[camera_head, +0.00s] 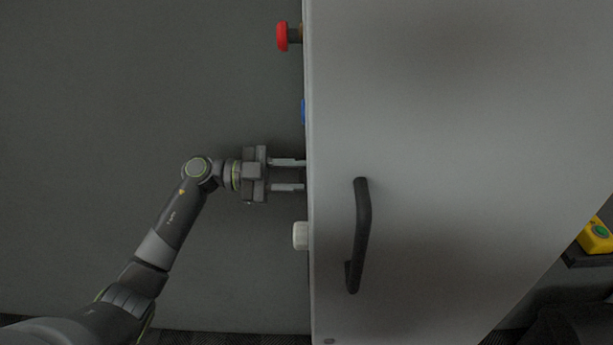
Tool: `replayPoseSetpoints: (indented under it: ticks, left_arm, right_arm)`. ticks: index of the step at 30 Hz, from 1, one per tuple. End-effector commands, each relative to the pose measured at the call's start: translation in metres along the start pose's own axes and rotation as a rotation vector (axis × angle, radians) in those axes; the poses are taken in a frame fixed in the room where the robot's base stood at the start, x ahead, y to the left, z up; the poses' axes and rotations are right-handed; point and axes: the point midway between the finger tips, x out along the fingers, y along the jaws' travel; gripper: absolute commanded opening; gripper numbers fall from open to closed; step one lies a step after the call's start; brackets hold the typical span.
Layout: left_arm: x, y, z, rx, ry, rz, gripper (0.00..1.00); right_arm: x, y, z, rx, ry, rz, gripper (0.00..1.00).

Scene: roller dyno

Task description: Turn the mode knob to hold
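A white ribbed knob (300,236) sticks out from the left side of the light grey cabinet (450,150), near its lower part; it looks like the mode knob. No markings on its face are visible from here, so its setting cannot be read. My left gripper (289,175) points right at the cabinet's side, above the knob in the picture. Its two fingers are apart with nothing seen between them, and their tips are at or close to the cabinet edge. It is not touching the knob. My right gripper is not in view.
A red mushroom button (283,37) and a blue button (303,112) sit higher on the same side. A yellow box with a green button (597,235) is at the far right.

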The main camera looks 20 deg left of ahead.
Motion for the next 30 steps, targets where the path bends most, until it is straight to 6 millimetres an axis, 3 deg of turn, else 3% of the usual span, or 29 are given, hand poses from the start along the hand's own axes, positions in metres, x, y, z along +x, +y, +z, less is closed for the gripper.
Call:
replayPoseSetpoints:
  ticks: [18,30]
  left_arm:
    - [-0.001,0.006,0.007,0.556,-0.003,0.009,0.10]
    - [-0.001,0.005,0.005,0.758,-0.003,0.009,0.10]
  right_arm:
    - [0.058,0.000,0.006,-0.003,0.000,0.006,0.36]
    - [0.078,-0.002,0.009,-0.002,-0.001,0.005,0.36]
